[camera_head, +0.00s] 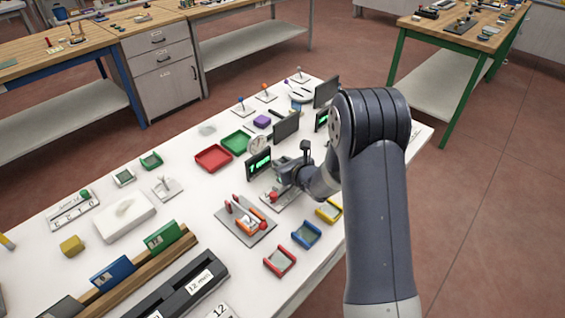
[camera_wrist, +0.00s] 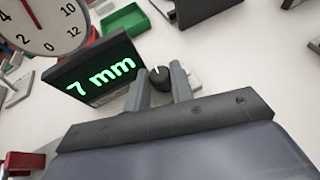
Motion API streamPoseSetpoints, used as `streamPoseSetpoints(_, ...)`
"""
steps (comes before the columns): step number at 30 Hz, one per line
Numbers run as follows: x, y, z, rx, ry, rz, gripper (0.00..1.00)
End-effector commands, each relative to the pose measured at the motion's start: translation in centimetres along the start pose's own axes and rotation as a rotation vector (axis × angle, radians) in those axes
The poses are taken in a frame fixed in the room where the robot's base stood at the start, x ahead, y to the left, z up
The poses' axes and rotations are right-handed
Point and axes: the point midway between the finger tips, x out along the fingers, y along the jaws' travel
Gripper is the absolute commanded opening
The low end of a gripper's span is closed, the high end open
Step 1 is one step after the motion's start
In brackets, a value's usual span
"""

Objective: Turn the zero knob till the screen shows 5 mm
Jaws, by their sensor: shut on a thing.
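The screen (camera_wrist: 95,72) reads "7 mm" in green digits in the wrist view. It also shows in the head view (camera_head: 259,163), just left of my gripper, with its reading too small to make out. The zero knob (camera_wrist: 160,75) is a small dark round knob with a pale mark on top, right of the screen. My gripper (camera_wrist: 160,90) is shut on the knob, one finger on each side of it. In the head view my gripper (camera_head: 280,176) hides the knob.
A dial gauge (camera_wrist: 40,22) stands left of the screen. Red (camera_head: 214,158) and green (camera_head: 236,142) trays lie behind it. A grey plate (camera_head: 232,228) with orange-handled parts lies in front. Other dark screens (camera_head: 286,128) stand behind my gripper, close by.

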Motion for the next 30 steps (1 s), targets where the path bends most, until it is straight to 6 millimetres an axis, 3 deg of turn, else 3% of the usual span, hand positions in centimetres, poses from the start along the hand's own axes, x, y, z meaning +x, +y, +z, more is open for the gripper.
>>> streamPoseSetpoints(14,0.0,-0.6,0.0,-0.097,0.000,0.231,0.00)
streamPoseSetpoints(30,0.5,-1.2,0.0,-0.266,0.000,0.638,0.00)
